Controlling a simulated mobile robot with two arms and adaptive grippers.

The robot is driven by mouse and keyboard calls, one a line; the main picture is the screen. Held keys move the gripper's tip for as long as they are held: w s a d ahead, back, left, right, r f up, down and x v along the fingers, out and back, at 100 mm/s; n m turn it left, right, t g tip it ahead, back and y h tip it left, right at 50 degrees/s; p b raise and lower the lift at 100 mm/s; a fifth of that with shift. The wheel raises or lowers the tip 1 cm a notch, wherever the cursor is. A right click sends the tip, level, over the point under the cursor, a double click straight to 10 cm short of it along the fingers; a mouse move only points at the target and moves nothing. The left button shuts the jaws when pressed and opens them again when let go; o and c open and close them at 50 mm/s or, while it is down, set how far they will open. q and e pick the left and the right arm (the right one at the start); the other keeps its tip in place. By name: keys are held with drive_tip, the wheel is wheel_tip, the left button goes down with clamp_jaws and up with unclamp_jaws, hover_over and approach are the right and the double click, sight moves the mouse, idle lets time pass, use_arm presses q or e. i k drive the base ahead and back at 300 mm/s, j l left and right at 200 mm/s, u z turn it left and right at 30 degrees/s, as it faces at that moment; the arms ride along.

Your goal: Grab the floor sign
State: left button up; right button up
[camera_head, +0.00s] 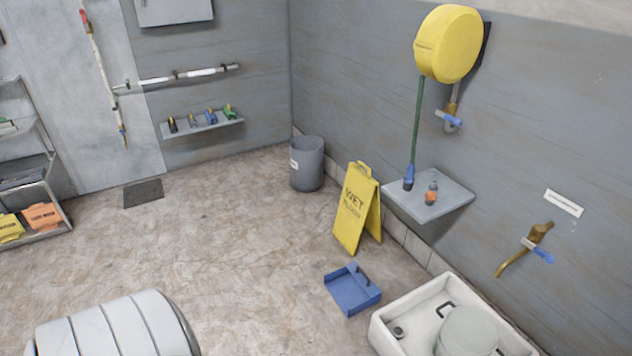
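The floor sign (353,212) is a yellow folding A-frame with dark lettering that reads WET FLOOR and a handle loop at its top. It stands upright and spread on the floor, right of the middle, close to the right wall. Neither of my grippers shows in the head view, so I cannot see whether they are open or shut. Nothing is touching the sign's handle.
A grey bin (308,165) stands behind the sign. A wall shelf (440,202) juts out to its right. A blue dustpan-like tray (352,290) and a white basin (402,322) are in front. A shelf rack (62,212) is far left. The middle floor is clear.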

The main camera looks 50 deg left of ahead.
sight(358, 207)
drive_tip(key=u, duration=1.15)
drive_tip(key=i+j+u, duration=0.4)
drive_tip(key=i, duration=0.3)
drive_tip(key=i+u, duration=0.45)
drive_tip(key=i, duration=0.25)
drive_tip(key=i+l+u, duration=0.1)
drive_tip(key=i+u, duration=0.3)
drive_tip(key=i, duration=0.35)
drive_tip(key=i+z, duration=0.2)
drive_tip(key=i, duration=0.2)
drive_tip(key=i+j+z, duration=0.1)
drive_tip(key=i+z, duration=0.15)
drive_tip(key=i, duration=0.15)
drive_tip(key=i+j+z, duration=0.2)
drive_tip(key=i, duration=0.2)
